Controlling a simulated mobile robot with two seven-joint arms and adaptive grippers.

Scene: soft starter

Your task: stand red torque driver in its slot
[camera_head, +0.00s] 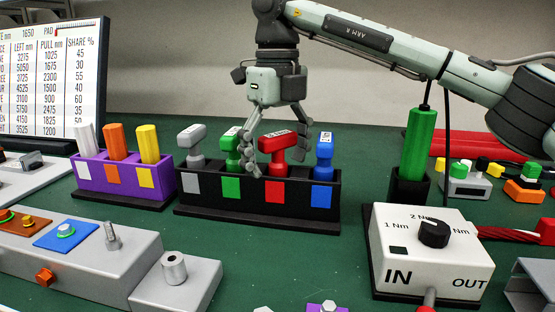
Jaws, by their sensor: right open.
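The red torque driver (277,146) has a T-shaped head with a pale label on top. It stands roughly upright at the red-marked slot of the black rack (214,211); its lower end is hidden, so I cannot tell how deep it sits. My right gripper (275,160) is over the rack from above, open, with one finger on each side of the red driver. The left finger is in front of the green driver (232,140). I cannot tell whether either finger touches the red driver. My left gripper is not in view.
A grey driver (192,140) and a blue driver (324,158) stand in the same rack. A purple holder (122,184) is left of it. A white torque box (428,262) with a dial is front right, behind it a green tool (418,144) in a black holder.

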